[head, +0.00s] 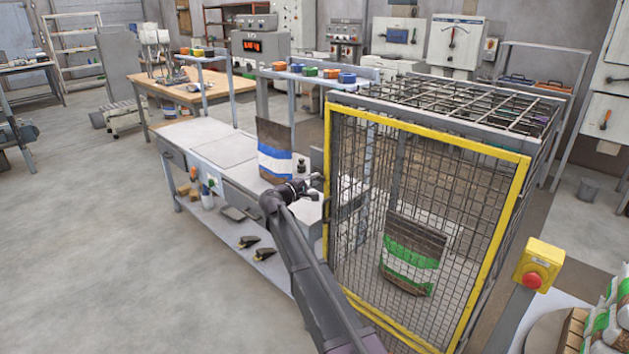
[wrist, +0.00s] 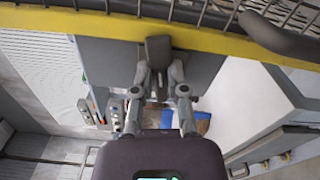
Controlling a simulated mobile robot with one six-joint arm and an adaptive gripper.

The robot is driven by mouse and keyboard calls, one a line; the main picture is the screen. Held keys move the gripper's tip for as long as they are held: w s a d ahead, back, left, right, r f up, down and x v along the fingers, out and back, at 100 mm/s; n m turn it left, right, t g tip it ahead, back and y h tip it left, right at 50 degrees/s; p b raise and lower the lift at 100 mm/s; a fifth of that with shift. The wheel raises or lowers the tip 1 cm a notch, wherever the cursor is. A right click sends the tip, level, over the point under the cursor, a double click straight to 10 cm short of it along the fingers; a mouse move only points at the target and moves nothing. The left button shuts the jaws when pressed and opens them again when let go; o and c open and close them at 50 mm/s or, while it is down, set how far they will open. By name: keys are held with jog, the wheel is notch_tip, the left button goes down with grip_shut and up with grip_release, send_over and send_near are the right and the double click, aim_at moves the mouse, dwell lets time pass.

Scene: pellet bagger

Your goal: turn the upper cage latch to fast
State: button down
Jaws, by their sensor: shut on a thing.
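The cage (head: 425,200) has a yellow-framed mesh door. My gripper (head: 318,184) is at the left post of this door, at about mid-height. In the wrist view my gripper (wrist: 159,76) is shut on a dark, short latch piece, the upper cage latch (wrist: 158,48), just below the yellow frame (wrist: 100,28). The fingers sit on both sides of it. The fingers hide part of the latch, and I cannot tell its exact setting. In the head view the latch is too small to make out.
A dark curved handle (wrist: 280,36) sits close to the right of my gripper in the wrist view. A bag with a green band (head: 411,255) stands inside the cage. A blue-banded bag (head: 275,152) stands on the bench left of it. A red stop button (head: 533,280) is at right.

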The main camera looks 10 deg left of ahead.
jog(key=shift+d+f+m, duration=0.1)
jog(key=shift+f+m, duration=0.15)
jog(key=shift+m, duration=0.95)
jog(key=c, duration=0.7)
grip_release()
jog(key=shift+o, duration=0.2)
jog(key=shift+s, duration=0.15)
jog(key=v, duration=1.2)
